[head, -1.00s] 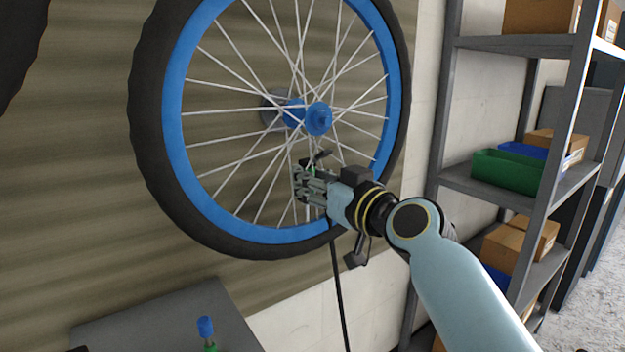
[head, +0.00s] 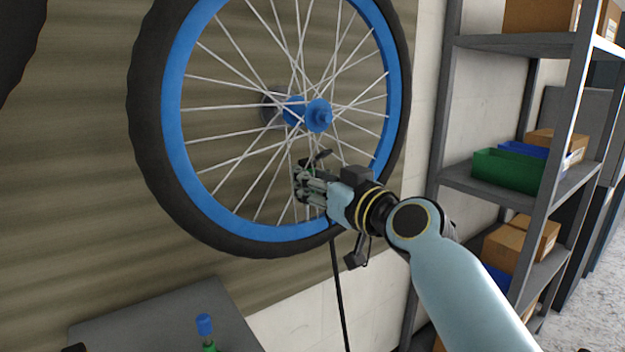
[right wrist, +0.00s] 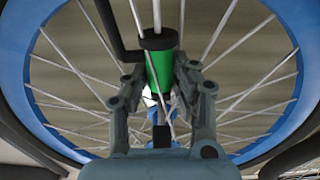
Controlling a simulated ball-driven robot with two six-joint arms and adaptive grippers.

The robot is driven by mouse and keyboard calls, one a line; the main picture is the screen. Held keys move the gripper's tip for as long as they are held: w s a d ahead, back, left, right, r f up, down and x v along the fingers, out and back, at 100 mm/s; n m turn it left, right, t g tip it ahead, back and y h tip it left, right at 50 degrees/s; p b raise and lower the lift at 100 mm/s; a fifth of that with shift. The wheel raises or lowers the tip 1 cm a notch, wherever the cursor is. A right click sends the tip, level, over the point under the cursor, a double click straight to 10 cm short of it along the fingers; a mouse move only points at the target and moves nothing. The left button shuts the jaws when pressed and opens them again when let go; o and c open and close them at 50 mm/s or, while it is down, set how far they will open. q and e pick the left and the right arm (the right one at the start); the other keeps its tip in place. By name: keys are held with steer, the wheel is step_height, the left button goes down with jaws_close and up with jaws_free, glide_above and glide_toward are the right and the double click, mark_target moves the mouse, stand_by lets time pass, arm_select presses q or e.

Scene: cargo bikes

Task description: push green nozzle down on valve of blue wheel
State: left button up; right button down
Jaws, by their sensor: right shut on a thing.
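The blue wheel (head: 174,125) with a black tyre hangs upright against the corrugated wall. My right gripper (head: 302,186) is in front of the wheel's lower right spokes, inside the rim. In the right wrist view my right gripper (right wrist: 160,80) is shut on the green nozzle (right wrist: 161,68), which has a black collar and a black lever at its top. In the head view the nozzle is mostly hidden by the fingers; its dark lever (head: 318,156) shows above them. I cannot make out the valve clearly or tell whether the nozzle touches it. My left gripper is not in view.
A black hose (head: 338,285) hangs below my right gripper. A grey surface (head: 150,318) with a blue-capped green bottle (head: 205,325) is at lower left. Metal shelves (head: 480,185) with a green bin (head: 507,171) and boxes stand at right.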

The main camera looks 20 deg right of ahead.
steer(key=shift+f+b, duration=0.3)
steer(key=shift+b, duration=0.1)
stand_by(0.5)
steer(key=c, duration=1)
jaws_free()
steer(key=shift+o, duration=0.6)
steer(key=shift+s, duration=0.1)
steer(key=v, duration=0.9)
steer(key=shift+s+d, duration=0.15)
steer(key=shift+s, duration=0.2)
